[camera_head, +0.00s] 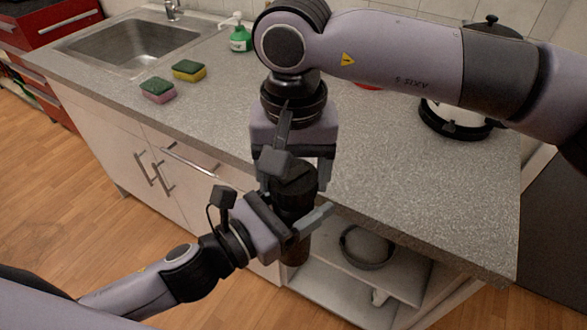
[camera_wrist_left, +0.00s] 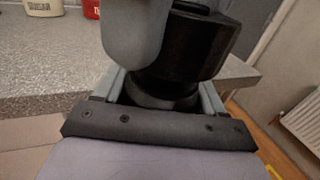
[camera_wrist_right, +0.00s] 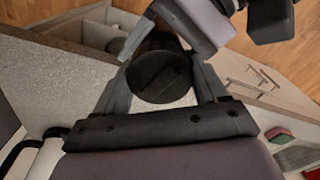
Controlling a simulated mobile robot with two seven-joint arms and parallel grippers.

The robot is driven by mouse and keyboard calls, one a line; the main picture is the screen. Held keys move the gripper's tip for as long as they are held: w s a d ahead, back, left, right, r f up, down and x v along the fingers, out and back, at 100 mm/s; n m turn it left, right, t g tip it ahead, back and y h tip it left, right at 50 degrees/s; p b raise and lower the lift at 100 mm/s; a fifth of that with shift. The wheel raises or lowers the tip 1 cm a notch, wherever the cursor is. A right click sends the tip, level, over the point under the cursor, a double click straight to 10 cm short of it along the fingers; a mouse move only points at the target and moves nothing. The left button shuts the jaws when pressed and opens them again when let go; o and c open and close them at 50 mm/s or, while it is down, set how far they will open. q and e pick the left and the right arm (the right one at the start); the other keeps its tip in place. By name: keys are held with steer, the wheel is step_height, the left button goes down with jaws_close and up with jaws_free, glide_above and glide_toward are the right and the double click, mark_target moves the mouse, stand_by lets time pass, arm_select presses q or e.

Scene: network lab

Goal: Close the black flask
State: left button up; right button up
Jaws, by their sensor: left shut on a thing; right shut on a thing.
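The black flask (camera_head: 295,198) is upright in front of the counter's front edge, clear of the counter. My left gripper (camera_head: 297,222) comes in from the lower left and is shut around its body. My right gripper (camera_head: 296,178) points down from above and is shut on its black lid. The lid's round top (camera_wrist_right: 160,76) shows between the right fingers in the right wrist view. In the left wrist view the dark flask (camera_wrist_left: 198,48) stands between the left fingers, with a grey right finger in front. Whether the lid is fully seated cannot be told.
The grey counter (camera_head: 410,185) is mostly clear near the flask. A sink (camera_head: 130,45), two sponges (camera_head: 188,70) and a green soap bottle (camera_head: 240,39) are at the back left. A kettle (camera_head: 455,120) stands at the right. A pan (camera_head: 367,247) sits on the open shelf below.

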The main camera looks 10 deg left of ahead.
steer(key=shift+f, duration=0.55)
